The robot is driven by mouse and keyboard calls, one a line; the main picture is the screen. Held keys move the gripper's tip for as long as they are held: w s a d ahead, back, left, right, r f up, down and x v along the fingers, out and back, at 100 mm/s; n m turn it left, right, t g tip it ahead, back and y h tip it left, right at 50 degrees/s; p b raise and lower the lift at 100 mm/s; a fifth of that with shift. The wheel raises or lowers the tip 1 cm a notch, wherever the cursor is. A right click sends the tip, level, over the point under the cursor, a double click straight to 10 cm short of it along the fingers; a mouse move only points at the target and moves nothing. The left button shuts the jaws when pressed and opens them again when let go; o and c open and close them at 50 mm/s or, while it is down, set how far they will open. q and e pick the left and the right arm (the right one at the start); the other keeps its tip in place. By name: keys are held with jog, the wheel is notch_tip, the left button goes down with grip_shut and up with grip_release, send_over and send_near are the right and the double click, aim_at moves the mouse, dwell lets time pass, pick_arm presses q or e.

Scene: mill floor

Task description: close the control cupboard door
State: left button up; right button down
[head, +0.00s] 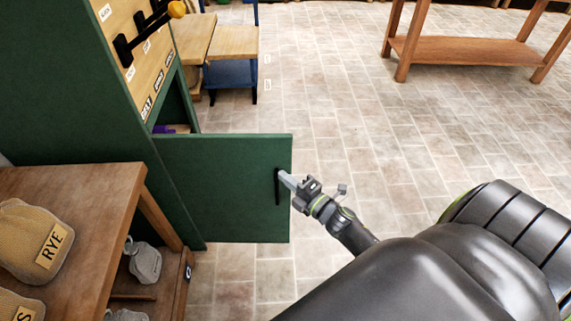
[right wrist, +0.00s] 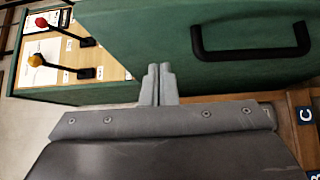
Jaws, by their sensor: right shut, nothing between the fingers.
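The green control cupboard (head: 65,75) stands at the left in the head view. Its door (head: 220,185) hangs open, swung out to the right, with a black bar handle (head: 278,188) near its free edge. My right gripper (head: 284,177) is shut and empty, with its tips at the door's free edge by the handle in the head view. In the right wrist view the shut fingers (right wrist: 158,80) point at the green door (right wrist: 180,60), left of the handle (right wrist: 252,50). I cannot tell whether they touch the door. My left gripper is not in view.
A wooden shelf unit (head: 85,180) with labelled sacks (head: 32,240) stands at the front left, close to the door. Levers (head: 150,30) stick out of the cupboard's panel. A wooden bench (head: 465,50) is at the back right. The floor (head: 350,120) right of the door is clear.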

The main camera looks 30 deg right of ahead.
aim_at(276, 159)
jog(key=shift+w+d, duration=0.35)
jog(key=shift+w, duration=0.3)
jog(key=shift+w+d, duration=0.4)
jog(key=shift+w, duration=0.25)
jog(key=shift+w+d, duration=0.35)
jog(key=shift+w, duration=0.3)
